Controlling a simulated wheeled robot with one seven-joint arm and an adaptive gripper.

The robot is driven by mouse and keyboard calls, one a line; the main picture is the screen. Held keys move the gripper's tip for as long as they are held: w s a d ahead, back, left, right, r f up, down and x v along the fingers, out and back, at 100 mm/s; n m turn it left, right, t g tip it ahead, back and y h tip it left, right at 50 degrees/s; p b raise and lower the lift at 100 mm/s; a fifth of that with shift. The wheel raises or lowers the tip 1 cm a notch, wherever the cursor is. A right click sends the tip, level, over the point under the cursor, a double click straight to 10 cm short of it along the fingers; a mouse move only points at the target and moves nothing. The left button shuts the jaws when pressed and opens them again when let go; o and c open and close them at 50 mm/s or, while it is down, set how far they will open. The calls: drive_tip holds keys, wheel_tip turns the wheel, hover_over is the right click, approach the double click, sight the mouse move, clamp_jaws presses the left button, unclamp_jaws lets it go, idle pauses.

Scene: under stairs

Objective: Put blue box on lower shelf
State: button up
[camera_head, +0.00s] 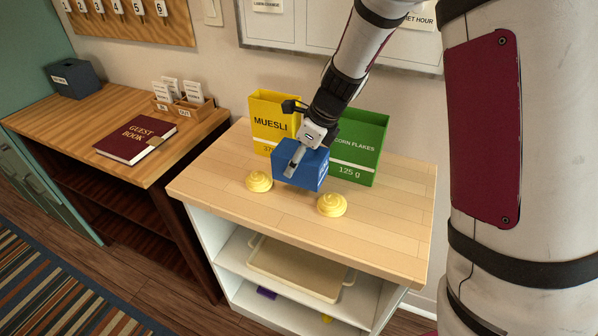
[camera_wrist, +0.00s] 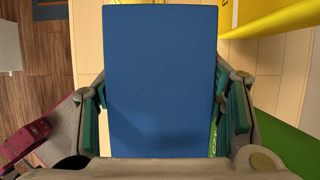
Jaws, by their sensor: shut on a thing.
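The blue box (camera_head: 311,168) is at the wooden top of the white shelf unit (camera_head: 203,237), between two yellow swirled items and in front of the cereal boxes. My gripper (camera_head: 300,158) is shut on it from above. In the wrist view the blue box (camera_wrist: 160,80) fills the middle, with a finger pad of my gripper (camera_wrist: 163,112) on each side. I cannot tell whether the box touches the top. The lower shelf (camera_head: 290,305) shows below a middle shelf that bears a beige tray (camera_head: 290,272). A purple thing (camera_head: 266,293) and a small yellow thing (camera_head: 327,319) are on the lower shelf.
A yellow muesli box (camera_head: 270,112) and a green corn flakes box (camera_head: 362,150) stand behind. Yellow swirled items (camera_head: 259,181) and (camera_head: 332,205) flank the front. A desk with a guest book (camera_head: 136,139) is at left. The top's front is clear.

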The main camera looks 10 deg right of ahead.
sight(298, 175)
drive_tip(key=shift+f, duration=2.45)
drive_tip(key=shift+f+b, duration=0.15)
drive_tip(key=shift+b, duration=0.15)
drive_tip(key=o, duration=1.7)
